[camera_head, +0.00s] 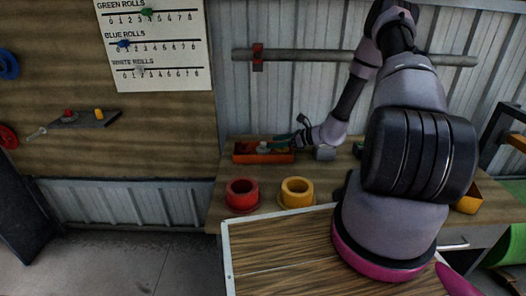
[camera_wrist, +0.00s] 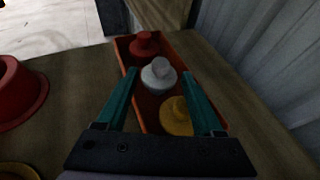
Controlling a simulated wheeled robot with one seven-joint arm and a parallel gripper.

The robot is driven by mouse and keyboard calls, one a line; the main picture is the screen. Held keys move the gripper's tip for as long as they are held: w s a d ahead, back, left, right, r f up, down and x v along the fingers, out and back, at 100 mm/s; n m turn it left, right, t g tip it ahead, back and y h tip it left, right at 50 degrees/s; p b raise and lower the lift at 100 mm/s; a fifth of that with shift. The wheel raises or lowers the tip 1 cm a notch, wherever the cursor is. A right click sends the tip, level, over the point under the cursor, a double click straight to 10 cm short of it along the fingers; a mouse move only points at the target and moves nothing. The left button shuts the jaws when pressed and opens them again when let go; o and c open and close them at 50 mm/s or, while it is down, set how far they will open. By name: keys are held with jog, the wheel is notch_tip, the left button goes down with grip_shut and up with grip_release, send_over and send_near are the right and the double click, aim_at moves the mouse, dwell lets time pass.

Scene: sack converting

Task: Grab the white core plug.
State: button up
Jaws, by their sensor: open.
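The white core plug (camera_wrist: 158,77) stands in the middle of an orange tray (camera_wrist: 125,54) in the wrist view, between a red plug (camera_wrist: 145,43) and a yellow plug (camera_wrist: 177,118). My gripper (camera_wrist: 161,72) is open, with its teal fingers on either side of the white plug in that view. I cannot tell whether they touch it. In the head view my gripper (camera_head: 290,139) is over the right part of the tray (camera_head: 243,156) on the bench. The white plug (camera_head: 263,146) looks small there.
A red cup-shaped piece (camera_head: 242,196) and a yellow one (camera_head: 297,193) stand on the bench in front of the tray. A corrugated wall (camera_wrist: 283,70) rises close to the tray's right side. A horizontal pipe (camera_head: 310,55) runs along the wall above the bench.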

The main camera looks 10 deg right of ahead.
aim_at(263, 143)
jog(key=x, duration=0.6)
jog(key=shift+w+a+f, duration=0.1)
jog(key=shift+w+f, duration=0.05)
jog(key=shift+f, duration=0.1)
jog(key=shift+c, duration=0.3)
grip_shut()
